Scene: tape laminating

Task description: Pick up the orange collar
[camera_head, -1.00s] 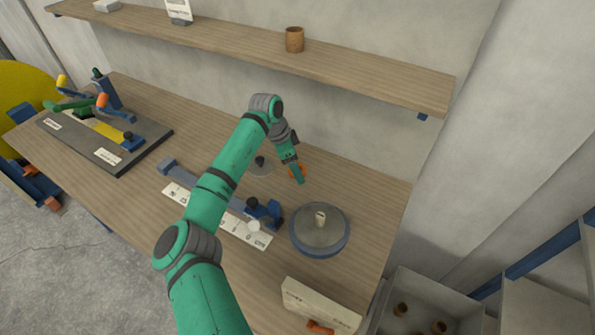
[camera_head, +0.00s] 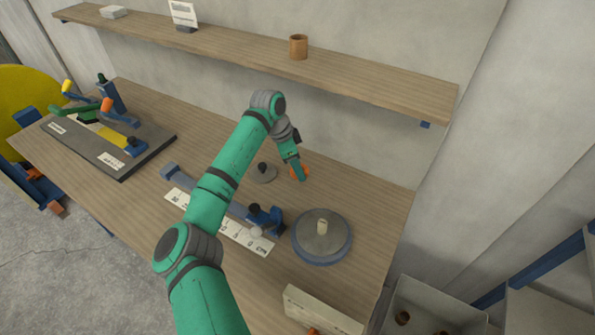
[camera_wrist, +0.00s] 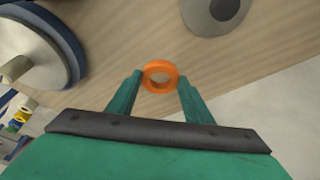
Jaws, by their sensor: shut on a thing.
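The orange collar (camera_wrist: 160,75) is a ring with an open centre. In the wrist view it sits between the tips of my gripper (camera_wrist: 159,85), and both fingers touch its sides. In the head view the collar (camera_head: 306,171) shows as a small orange patch at the end of my gripper (camera_head: 301,174), partly hidden by the fingers. My gripper is shut on the collar, over the back part of the table. I cannot tell whether the collar is touching the tabletop or just above it.
A grey disc with a dark knob (camera_head: 262,172) lies left of my gripper. A round blue-grey turntable with a pale post (camera_head: 322,240) stands nearer the front. A blue-ended slide bar (camera_head: 225,204) and a wooden shelf (camera_head: 350,79) are close by. Bare tabletop (camera_head: 370,200) lies to the right.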

